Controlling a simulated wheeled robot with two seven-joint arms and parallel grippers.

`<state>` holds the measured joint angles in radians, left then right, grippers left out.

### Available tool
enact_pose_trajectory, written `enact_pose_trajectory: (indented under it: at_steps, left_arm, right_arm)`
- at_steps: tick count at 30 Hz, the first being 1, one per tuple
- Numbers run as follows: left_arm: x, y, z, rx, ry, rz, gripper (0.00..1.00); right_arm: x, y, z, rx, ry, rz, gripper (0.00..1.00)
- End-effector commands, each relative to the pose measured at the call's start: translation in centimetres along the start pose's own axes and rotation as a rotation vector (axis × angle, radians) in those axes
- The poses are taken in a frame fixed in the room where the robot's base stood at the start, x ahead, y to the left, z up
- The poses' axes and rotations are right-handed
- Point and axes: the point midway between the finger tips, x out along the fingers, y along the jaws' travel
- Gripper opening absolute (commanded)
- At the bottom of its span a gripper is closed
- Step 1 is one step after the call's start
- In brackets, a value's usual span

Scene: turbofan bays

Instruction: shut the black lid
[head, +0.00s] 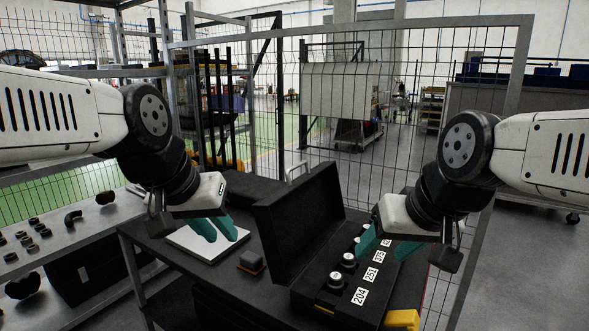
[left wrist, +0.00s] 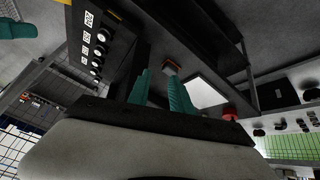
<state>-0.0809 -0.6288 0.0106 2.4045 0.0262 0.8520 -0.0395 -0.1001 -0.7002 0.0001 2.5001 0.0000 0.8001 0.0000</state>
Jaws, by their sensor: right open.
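The black lid (head: 300,220) stands raised on the left side of a black case (head: 318,300), its inner face toward the case. The open case holds a row of round knobs (head: 348,262) beside white number labels. The knobs also show at the upper left in the left wrist view (left wrist: 100,37). My left gripper (head: 224,238) is left of the lid, apart from it, over a white plate. Its teal fingers (left wrist: 160,82) are spread with nothing between them. My right gripper (head: 381,254) is open above the case, its fingers in front of some knobs and labels.
The white plate (head: 207,243) and a small dark box with an orange base (head: 251,262) lie on the dark table left of the lid. A yellow part (head: 402,319) is at the case's near right corner. Wire fencing (head: 340,130) stands behind. A shelf (head: 60,245) with pipe fittings is at left.

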Motion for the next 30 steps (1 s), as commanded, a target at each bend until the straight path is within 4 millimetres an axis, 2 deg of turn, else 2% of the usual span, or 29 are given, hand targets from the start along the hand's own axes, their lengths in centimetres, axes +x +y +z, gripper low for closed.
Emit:
enact_pose_trajectory:
  at_steps: [1, 3, 10, 15, 18, 21, 24, 30]
  left_arm:
    - [-0.3, 0.1, -2.1, 0.009, -0.019, 0.006, 0.14]
    - [-0.9, 0.4, -5.3, 0.032, -0.052, 0.024, 0.01]
    - [-0.9, 1.4, -16.4, 0.132, -0.157, 0.144, 0.00]
    - [0.7, 1.5, -23.5, 0.219, -0.210, 0.272, 0.00]
    - [1.9, 1.1, -26.9, 0.272, -0.225, 0.356, 0.00]
    - [3.1, 0.4, -29.4, 0.320, -0.229, 0.433, 0.00]
    - [4.1, -0.3, -31.0, 0.357, -0.227, 0.491, 0.00]
    - [4.9, -0.9, -32.1, 0.393, -0.220, 0.543, 0.00]
  right_arm:
    - [0.0, 0.0, 0.0, 0.000, 0.000, 0.000, 0.57]
    - [0.0, 0.0, 0.0, 0.000, 0.000, 0.000, 0.57]
    - [0.0, 0.0, 0.0, 0.000, 0.000, 0.000, 0.57]
    - [0.0, 0.0, 0.0, 0.000, 0.000, 0.000, 0.57]
    - [0.0, 0.0, 0.0, 0.000, 0.000, 0.000, 0.57]
    - [0.0, 0.0, 0.0, 0.000, 0.000, 0.000, 0.57]
    - [0.0, 0.0, 0.0, 0.000, 0.000, 0.000, 0.57]
    - [0.0, 0.0, 0.0, 0.000, 0.000, 0.000, 0.57]
